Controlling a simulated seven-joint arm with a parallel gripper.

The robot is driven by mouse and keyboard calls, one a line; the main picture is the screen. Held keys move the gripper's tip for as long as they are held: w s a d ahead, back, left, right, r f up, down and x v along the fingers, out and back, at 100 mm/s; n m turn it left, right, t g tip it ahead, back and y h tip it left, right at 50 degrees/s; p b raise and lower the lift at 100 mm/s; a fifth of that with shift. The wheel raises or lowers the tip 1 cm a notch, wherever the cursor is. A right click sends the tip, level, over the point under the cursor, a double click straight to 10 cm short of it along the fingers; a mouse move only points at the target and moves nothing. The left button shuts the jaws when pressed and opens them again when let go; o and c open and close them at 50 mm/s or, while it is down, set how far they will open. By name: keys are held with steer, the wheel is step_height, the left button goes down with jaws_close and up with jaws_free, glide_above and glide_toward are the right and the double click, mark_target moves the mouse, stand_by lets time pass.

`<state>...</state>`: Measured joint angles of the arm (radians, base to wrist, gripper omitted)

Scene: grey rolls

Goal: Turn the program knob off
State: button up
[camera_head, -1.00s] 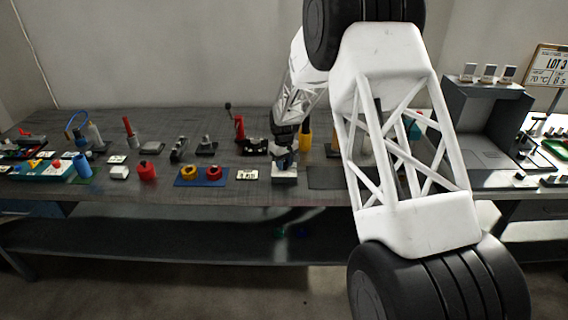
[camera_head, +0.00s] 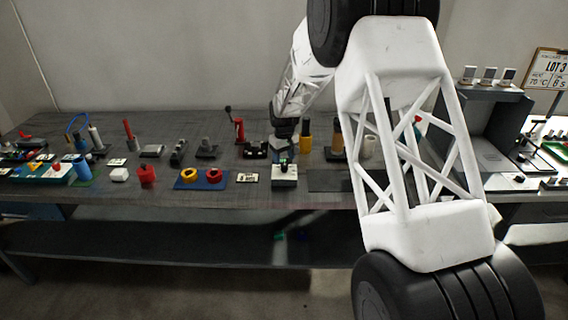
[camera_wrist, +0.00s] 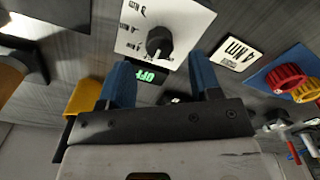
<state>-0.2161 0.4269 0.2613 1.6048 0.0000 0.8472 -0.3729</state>
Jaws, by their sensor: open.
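A green lit sign reading OFF (camera_wrist: 152,76) shows at the plate's near edge. Which mark the knob points at is hard to tell. In the head view the white knob unit (camera_head: 285,181) stands at the table's front edge, with a green patch on top. My gripper (camera_wrist: 162,77) is open and empty. Its blue fingers appear either side of the OFF sign, apart from the knob. In the head view my gripper (camera_head: 284,150) is above the unit, its fingertips unclear.
A "4 Nm" card (camera_wrist: 236,54) lies beside the unit. Beyond it is a blue base (camera_head: 213,182) with yellow and red rings. A black device (camera_head: 255,150) and a yellow-handled tool (camera_head: 305,138) stand behind. My own arm hides part of the table's right side.

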mark_target(285, 165)
steer(key=shift+r, duration=1.8)
steer(key=shift+r, duration=0.1)
steer(key=shift+s+d+r, duration=0.15)
steer(key=shift+s+r, duration=0.05)
steer(key=shift+r, duration=0.05)
steer(key=s+d+r+m, duration=0.1)
steer(key=s+d+r, duration=0.4)
steer(key=s, duration=0.4)
steer(key=s+d+r+m+t, duration=0.1)
steer(key=s+d+r, duration=0.2)
steer(key=s+r, duration=0.5)
steer(key=s+d+r+m, duration=0.1)
steer(key=s+d+r, duration=0.4)
steer(key=s, duration=0.4)
steer(key=s+d+m, duration=0.2)
steer(key=s+d, duration=0.1)
steer(key=s, duration=1.2)
steer(key=s+d+m+t, duration=0.1)
steer(key=s+d+m, duration=0.1)
steer(key=s, duration=1.4)
steer(key=shift+s+d+r+t, duration=0.15)
steer(key=shift+d+r+t, duration=0.2)
steer(key=shift+d, duration=0.25)
